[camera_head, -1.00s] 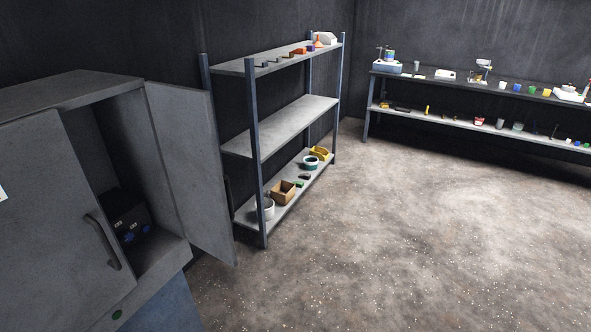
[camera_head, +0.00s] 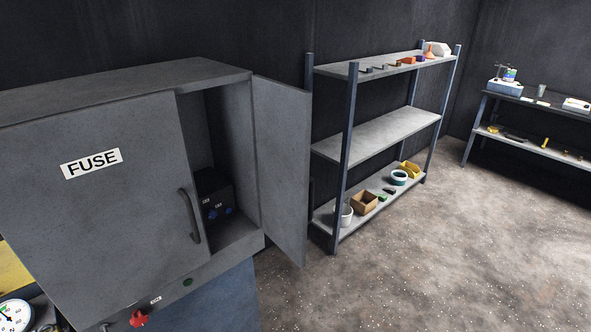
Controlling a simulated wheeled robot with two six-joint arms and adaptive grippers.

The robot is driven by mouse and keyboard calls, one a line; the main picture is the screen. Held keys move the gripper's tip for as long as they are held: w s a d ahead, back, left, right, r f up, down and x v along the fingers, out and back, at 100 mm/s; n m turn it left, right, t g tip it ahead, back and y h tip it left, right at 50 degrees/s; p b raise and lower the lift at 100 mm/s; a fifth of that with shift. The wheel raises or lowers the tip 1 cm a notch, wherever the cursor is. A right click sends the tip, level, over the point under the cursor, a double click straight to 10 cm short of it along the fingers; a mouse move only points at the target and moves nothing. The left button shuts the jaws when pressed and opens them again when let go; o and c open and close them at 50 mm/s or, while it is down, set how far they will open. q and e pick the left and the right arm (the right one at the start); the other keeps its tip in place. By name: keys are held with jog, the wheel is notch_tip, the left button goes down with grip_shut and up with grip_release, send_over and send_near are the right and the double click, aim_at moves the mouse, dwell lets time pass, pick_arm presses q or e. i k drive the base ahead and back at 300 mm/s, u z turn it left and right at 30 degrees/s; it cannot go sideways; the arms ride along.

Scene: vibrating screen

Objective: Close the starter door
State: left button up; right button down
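A grey cabinet (camera_head: 100,205) stands at the left of the head view. Its left door, marked with a FUSE label (camera_head: 91,163), is shut and has a dark handle (camera_head: 190,216). Its right door (camera_head: 283,165) stands open, swung outward to the right. I cannot read a starter label on it. Inside the open side is a dark box (camera_head: 214,191) with blue parts on its front. Neither of my grippers is in view.
A gauge (camera_head: 14,315) shows at the lower left. A shelf rack (camera_head: 375,135) stands behind the open door. The floor (camera_head: 430,265) at right is clear.

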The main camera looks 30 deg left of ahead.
aim_at(283, 112)
jog(key=z, duration=0.05)
jog(key=i, duration=1.85)
jog(key=u, duration=2.3)
jog(key=k, duration=0.9)
jog(key=u, duration=0.65)
